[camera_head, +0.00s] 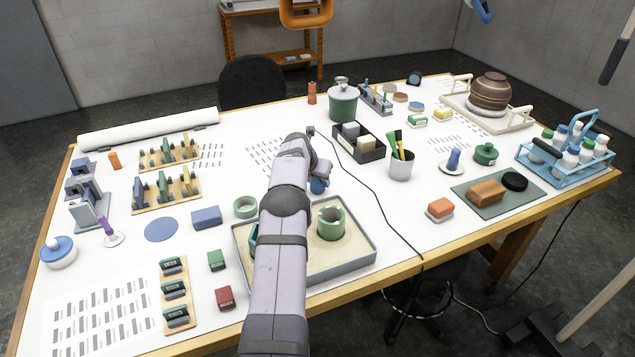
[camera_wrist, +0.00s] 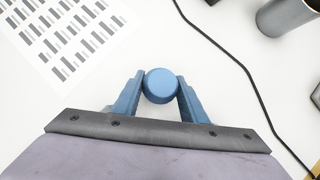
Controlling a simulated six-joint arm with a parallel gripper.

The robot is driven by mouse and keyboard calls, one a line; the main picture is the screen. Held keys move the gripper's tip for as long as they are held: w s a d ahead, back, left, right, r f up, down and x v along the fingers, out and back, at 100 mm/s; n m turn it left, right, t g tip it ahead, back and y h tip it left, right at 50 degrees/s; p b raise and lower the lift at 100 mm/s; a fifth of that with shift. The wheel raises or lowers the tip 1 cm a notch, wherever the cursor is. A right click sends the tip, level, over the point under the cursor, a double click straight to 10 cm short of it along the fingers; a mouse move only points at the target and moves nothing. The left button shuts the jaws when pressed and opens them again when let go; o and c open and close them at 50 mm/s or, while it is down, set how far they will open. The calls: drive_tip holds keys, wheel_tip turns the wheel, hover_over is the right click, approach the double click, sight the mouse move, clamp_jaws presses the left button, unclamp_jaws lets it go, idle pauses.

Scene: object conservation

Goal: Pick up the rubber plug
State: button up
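A blue round piece with a flat end, which looks like the rubber plug (camera_wrist: 160,85), sits between the two blue fingers of my gripper (camera_wrist: 160,92) in the wrist view. Both fingertips meet its sides, with no clear gap. In the head view the plug (camera_head: 318,186) shows as a small blue shape below my gripper, near the middle of the white table (camera_head: 225,185). My arm and wrist hide part of that area. I cannot tell whether the plug touches the table.
A black divided box (camera_head: 372,153) and a grey tool cup (camera_head: 401,166) stand to the right. A black cable (camera_wrist: 235,55) runs close to the right of my gripper. Printed sheets lie left.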

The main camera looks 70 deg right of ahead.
drive_tip(key=shift+r, duration=0.15)
wheel_tip(320, 180, up, 7)
drive_tip(key=shift+d+f+b, duration=0.1)
drive_tip(key=shift+f+b, duration=0.1)
drive_tip(key=shift+b, duration=0.8)
drive_tip(key=a+b, duration=1.1)
drive_tip(key=a, duration=0.7)
drive_tip(key=shift+b, duration=0.35)
wheel_tip(320, 180, up, 7)
drive_tip(key=s+p, duration=0.2)
drive_tip(key=p, duration=0.6)
drive_tip(key=s+r+m+g+p, duration=0.3)
drive_tip(key=s+m+p, duration=0.3)
drive_tip(key=s, duration=0.3)
drive_tip(key=shift+s+a+y+p, duration=0.25)
drive_tip(key=shift+a+y+p, duration=0.15)
drive_tip(key=shift+p, duration=0.5)
